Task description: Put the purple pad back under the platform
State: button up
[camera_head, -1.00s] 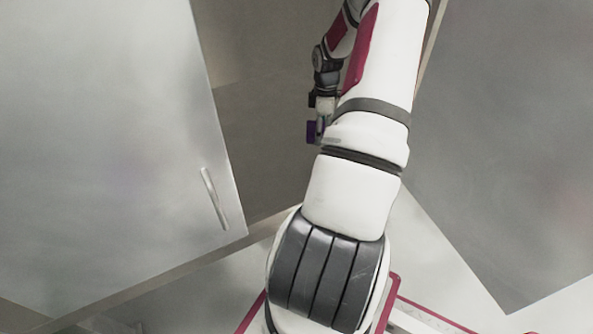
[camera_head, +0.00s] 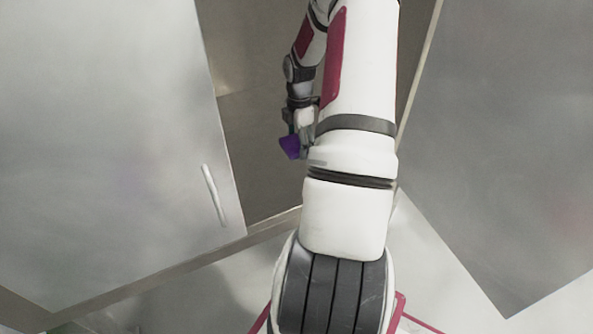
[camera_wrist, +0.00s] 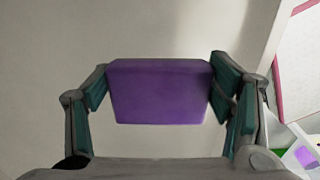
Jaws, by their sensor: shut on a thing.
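My gripper (camera_wrist: 160,92) is shut on the purple pad (camera_wrist: 160,95), with one teal-lined finger at each side of it in the wrist view. In the head view the purple pad (camera_head: 290,147) shows small at the end of my arm, tilted, and my gripper (camera_head: 297,138) is partly hidden by my own arm. The pad is held in the air in front of a grey-brown surface. I cannot make out the platform for certain in either view.
A large grey panel with a handle (camera_head: 215,195) stands at the left. Another grey panel (camera_head: 510,150) stands at the right. My arm reaches into the gap between them.

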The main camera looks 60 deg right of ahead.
aim_at(299, 164)
notch_tip(299, 164, down, 9)
jog(key=b, duration=0.3)
jog(key=shift+b, duration=0.35)
jog(key=shift+f, duration=0.1)
jog(key=o, duration=1.1)
notch_tip(299, 164, up, 12)
jog(key=p, duration=0.4)
jog(key=shift+p, duration=0.35)
